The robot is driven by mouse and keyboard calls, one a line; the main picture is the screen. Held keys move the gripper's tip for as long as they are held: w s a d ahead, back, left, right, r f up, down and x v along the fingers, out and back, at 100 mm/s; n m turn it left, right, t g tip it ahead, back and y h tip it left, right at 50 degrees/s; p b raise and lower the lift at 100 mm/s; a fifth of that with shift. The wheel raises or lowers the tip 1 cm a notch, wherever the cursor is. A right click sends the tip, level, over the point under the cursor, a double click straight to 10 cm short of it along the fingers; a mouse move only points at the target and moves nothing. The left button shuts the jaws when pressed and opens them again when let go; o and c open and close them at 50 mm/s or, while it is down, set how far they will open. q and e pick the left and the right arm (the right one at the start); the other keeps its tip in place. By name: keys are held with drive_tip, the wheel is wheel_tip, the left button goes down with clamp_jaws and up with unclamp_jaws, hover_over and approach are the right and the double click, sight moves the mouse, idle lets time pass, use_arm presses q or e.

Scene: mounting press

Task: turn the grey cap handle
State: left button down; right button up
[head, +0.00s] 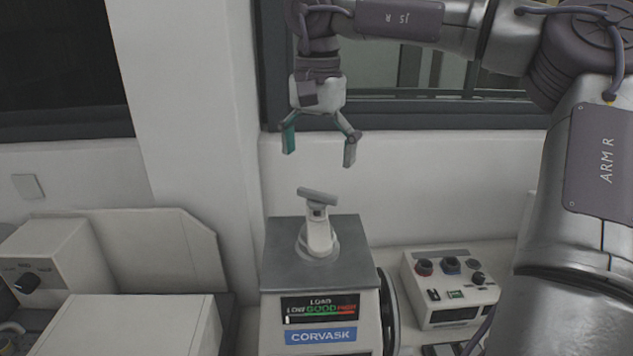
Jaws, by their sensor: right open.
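The grey cap handle (317,197) is a short bar across the top of a pale post (318,232). The post stands on the grey top of the mounting press (284,243), which carries a load display and a CORVASK label. My right gripper (319,157) hangs above the handle, fingers pointing down. It is open and empty, with a visible gap between its fingertips and the handle. The bar lies slightly tilted, its right end lower in the picture. My left gripper is not in view.
A control box (452,287) with several knobs stands right of the press. A pale machine with a dark knob (27,282) and a large pale cover (135,325) are at the left. A wall and dark-framed windows stand behind. My right arm fills the right side.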

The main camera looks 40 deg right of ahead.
sight(317, 192)
wheel_tip(317, 192, down, 6)
drive_tip(key=shift+f+p, duration=0.1)
drive_tip(key=shift+p, duration=0.45)
drive_tip(key=shift+c, duration=0.3)
drive_tip(key=c, duration=1)
